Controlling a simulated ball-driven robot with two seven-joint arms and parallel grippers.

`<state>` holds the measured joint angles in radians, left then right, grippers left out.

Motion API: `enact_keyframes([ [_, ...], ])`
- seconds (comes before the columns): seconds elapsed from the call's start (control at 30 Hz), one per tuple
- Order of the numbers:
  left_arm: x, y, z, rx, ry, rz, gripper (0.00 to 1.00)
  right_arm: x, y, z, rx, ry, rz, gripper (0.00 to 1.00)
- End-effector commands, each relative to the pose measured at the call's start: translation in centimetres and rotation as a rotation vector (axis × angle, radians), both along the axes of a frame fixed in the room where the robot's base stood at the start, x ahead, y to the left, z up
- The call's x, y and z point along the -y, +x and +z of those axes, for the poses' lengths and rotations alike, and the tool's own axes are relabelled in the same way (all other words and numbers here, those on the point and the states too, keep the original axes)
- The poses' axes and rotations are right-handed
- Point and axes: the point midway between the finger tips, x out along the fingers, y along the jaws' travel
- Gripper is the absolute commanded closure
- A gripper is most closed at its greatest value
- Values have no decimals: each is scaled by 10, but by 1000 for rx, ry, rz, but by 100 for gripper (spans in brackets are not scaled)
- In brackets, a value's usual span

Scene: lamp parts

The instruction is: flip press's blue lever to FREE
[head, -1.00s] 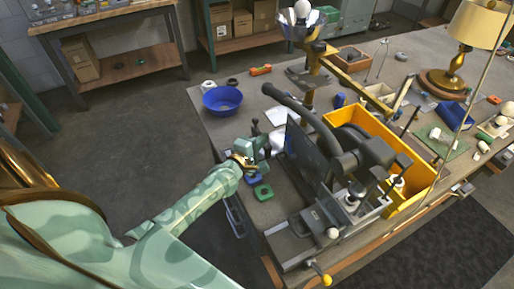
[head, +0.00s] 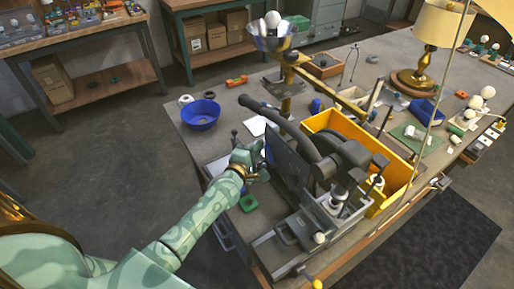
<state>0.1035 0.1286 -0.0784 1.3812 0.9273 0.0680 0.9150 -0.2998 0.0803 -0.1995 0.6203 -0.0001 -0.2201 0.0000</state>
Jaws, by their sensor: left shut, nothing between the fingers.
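The press (head: 290,165) is a dark grey machine with a long curved handle, standing on the workbench at the middle of the head view. My left gripper (head: 262,172) is shut and empty, at the left side of the press, close to its dark side plate. Whether it touches the press I cannot tell. I cannot make out the blue lever; it may be hidden behind my gripper and wrist. My right gripper is not in view.
A yellow bin (head: 345,125) stands behind the press, and a blue bowl (head: 201,114) sits at the bench's left edge. A brass lamp (head: 413,78) stands at the back right.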

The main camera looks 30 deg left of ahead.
Motion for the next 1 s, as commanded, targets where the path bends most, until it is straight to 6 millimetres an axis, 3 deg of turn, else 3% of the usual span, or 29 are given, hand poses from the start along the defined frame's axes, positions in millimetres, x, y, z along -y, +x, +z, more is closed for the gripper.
enact_keyframes([
  [0.67,6,-3,4,58,99,-1,100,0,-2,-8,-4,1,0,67],
  [1.0,14,-8,7,135,231,-2,100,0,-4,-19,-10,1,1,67],
])
